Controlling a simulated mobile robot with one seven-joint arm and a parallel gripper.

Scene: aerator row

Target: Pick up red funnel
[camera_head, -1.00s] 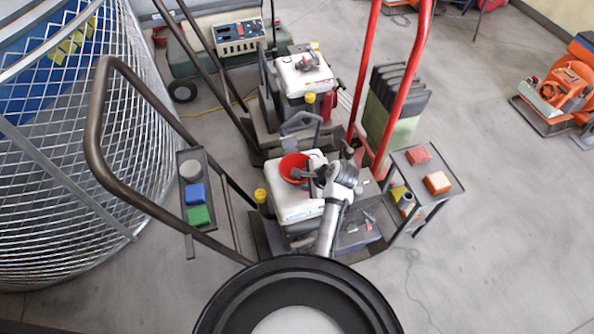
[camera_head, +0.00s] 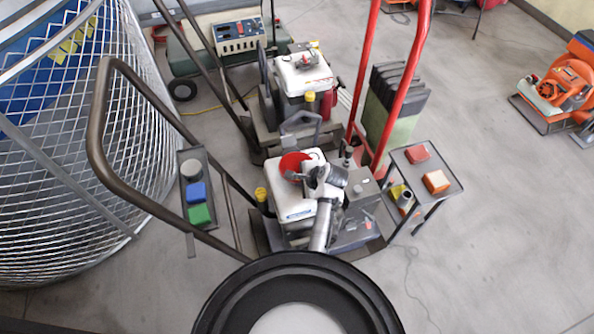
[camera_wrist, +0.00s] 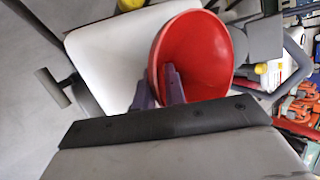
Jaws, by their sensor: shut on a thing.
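The red funnel (camera_head: 292,163) is above the white tank of the nearer aerator (camera_head: 287,199) in the head view, its wide mouth partly turned towards the camera. In the wrist view the red funnel (camera_wrist: 200,52) fills the middle, tilted, with its wide mouth open to the right. My gripper (camera_wrist: 166,88) is shut on its near side, with its purple fingers at the rim. The head view shows my gripper (camera_head: 308,172) at the funnel's right side. The funnel's spout is hidden. I cannot tell whether its underside touches the tank.
A second aerator with a white tank (camera_head: 304,72) stands behind. A brown handle bar (camera_head: 98,150) curves at left and a red handle (camera_head: 408,85) rises at right. A small side table (camera_head: 446,188) holds red and orange blocks. A wire cage (camera_head: 90,170) stands left.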

